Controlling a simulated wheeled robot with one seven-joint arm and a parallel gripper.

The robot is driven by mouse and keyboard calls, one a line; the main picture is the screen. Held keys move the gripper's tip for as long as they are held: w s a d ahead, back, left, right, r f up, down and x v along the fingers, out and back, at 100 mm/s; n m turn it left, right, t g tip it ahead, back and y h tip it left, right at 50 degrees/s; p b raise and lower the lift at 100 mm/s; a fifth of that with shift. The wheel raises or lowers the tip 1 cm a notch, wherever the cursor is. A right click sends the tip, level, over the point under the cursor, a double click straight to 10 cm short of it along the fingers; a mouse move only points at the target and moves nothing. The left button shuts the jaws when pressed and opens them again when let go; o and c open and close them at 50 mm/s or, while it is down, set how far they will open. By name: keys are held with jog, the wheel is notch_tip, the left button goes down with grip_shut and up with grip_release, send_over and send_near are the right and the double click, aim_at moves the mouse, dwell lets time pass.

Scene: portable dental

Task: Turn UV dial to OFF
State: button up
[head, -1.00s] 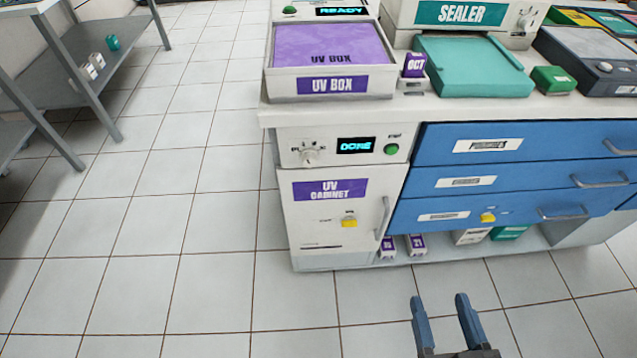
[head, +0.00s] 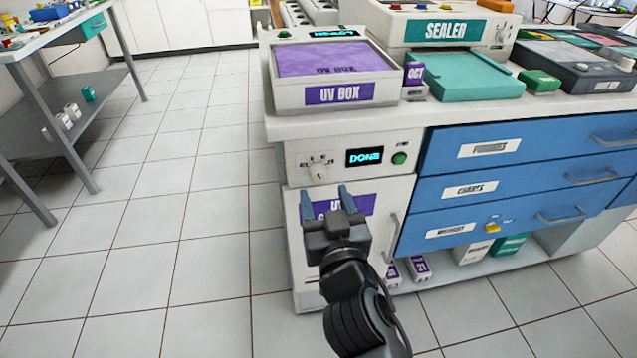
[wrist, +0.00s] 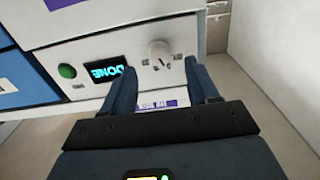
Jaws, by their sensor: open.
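The UV cabinet (head: 297,235) is a white unit under the counter with a control panel on top. Its white dial (head: 317,172) sits at the left of the panel, with small markings around it that are too small to read. The dial also shows in the wrist view (wrist: 159,50), upside down, just beyond and between my fingertips. The panel display (head: 364,156) reads DONE, with a green button (head: 399,158) to its right. My gripper (head: 327,194) is open and empty, below and in front of the dial, apart from it. It hides part of the cabinet's purple label.
A white UV box (head: 335,94) and the teal sealer tray (head: 462,77) stand on the counter above. Blue drawers (head: 476,188) with handles are to the right. The cabinet door handle (head: 391,238) sticks out near my arm. The tiled floor at left is clear.

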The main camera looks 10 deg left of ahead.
aim_at(320, 179)
jog(key=x, duration=0.5)
jog(key=shift+d, duration=0.1)
jog(key=c, duration=1)
